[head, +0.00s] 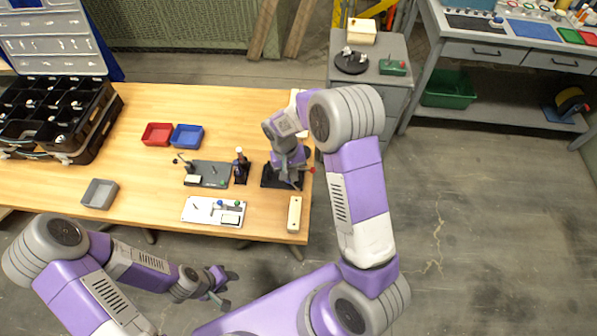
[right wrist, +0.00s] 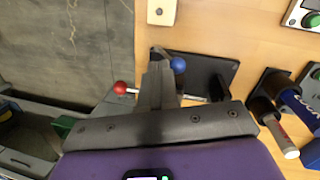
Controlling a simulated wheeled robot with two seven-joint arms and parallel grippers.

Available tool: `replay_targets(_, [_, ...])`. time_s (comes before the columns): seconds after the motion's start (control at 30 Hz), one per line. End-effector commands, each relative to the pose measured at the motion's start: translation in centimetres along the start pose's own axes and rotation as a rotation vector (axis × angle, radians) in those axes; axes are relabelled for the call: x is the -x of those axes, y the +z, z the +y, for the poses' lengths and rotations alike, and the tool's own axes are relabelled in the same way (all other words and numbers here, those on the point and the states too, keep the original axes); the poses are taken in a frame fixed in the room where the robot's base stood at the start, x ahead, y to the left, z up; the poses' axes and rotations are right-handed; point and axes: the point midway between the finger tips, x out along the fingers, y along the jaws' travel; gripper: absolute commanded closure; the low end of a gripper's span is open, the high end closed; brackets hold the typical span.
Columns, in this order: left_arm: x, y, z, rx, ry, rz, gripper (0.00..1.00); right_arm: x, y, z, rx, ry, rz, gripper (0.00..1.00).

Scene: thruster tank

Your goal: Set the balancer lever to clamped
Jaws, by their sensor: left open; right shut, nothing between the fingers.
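A black base plate (head: 269,181) stands near the right edge of the wooden table, mostly under my right gripper (head: 291,174). In the right wrist view the plate (right wrist: 222,66) carries a rod with a red knob (right wrist: 120,87) and a blue knob (right wrist: 178,65). The red knob (head: 312,170) also shows in the head view. I cannot read which of these is the balancer lever. My right gripper (right wrist: 158,70) is shut and empty, its fingers between the two knobs; contact cannot be told. My left gripper (head: 222,288) is open and empty in front of the table.
Left of the plate stand a dark upright device (head: 241,168), a grey plate (head: 208,172) and a white plate (head: 205,213) with knobs. A beige block (head: 295,214) lies at the front right. Red (head: 157,133) and blue (head: 187,135) bins stand behind. The floor to the right is clear.

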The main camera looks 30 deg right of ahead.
Motion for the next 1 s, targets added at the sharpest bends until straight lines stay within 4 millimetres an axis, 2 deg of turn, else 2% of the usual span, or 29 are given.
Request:
replay_targets(0.17, [0.1, 0.0, 0.0, 0.000, 0.000, 0.000, 0.57, 0.1, -0.1, -0.6, 0.008, 0.019, -0.004, 1.00])
replay_targets(0.57, [0.1, 0.0, 0.0, 0.000, 0.000, 0.000, 0.57, 0.1, -0.1, -0.7, 0.008, 0.019, -0.005, 1.00])
replay_targets(1.0, [-0.4, 0.0, -0.1, 0.000, 0.000, 0.000, 0.57, -0.8, 0.1, 0.6, 0.008, 0.018, -0.004, 1.00])
